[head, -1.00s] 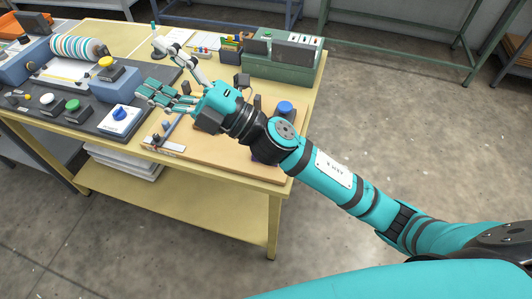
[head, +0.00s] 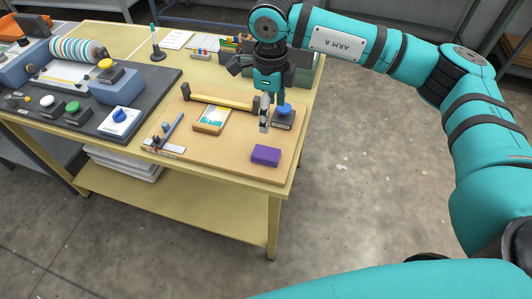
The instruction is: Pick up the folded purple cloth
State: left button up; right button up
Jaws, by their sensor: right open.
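The folded purple cloth (head: 266,155) lies flat on the tan board at the right front part of the yellow table. It is a small dark purple block with nothing on it. My right gripper (head: 264,127) points down just behind the cloth, beside the blue knob. It is open and holds nothing that I can see. There is a gap between its fingertips and the cloth in the picture; its exact height is hard to tell. My left gripper does not show.
A blue knob on a dark base (head: 284,116) stands close to the gripper's right. A yellow roller bar (head: 222,99), a small framed card (head: 211,121) and a lever with a scale (head: 168,136) share the board (head: 215,155). The table's front edge lies close to the cloth.

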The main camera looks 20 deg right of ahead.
jog(key=p, duration=0.2)
send_over(266, 153)
jog(key=f, duration=0.6)
jog(key=d+f, duration=0.1)
jog(key=f, duration=0.2)
jog(key=shift+w+f, duration=0.1)
jog(key=shift+f, duration=0.2)
jog(key=shift+a+f+p, duration=0.15)
jog(key=shift+f+p, duration=0.1)
jog(key=shift+p, duration=0.1)
jog(key=f, duration=0.1)
jog(key=f+p, duration=0.1)
jog(key=f, duration=0.1)
jog(key=shift+a+f+p, duration=0.3)
jog(key=shift+f, duration=0.55)
jog(key=c, duration=1.1)
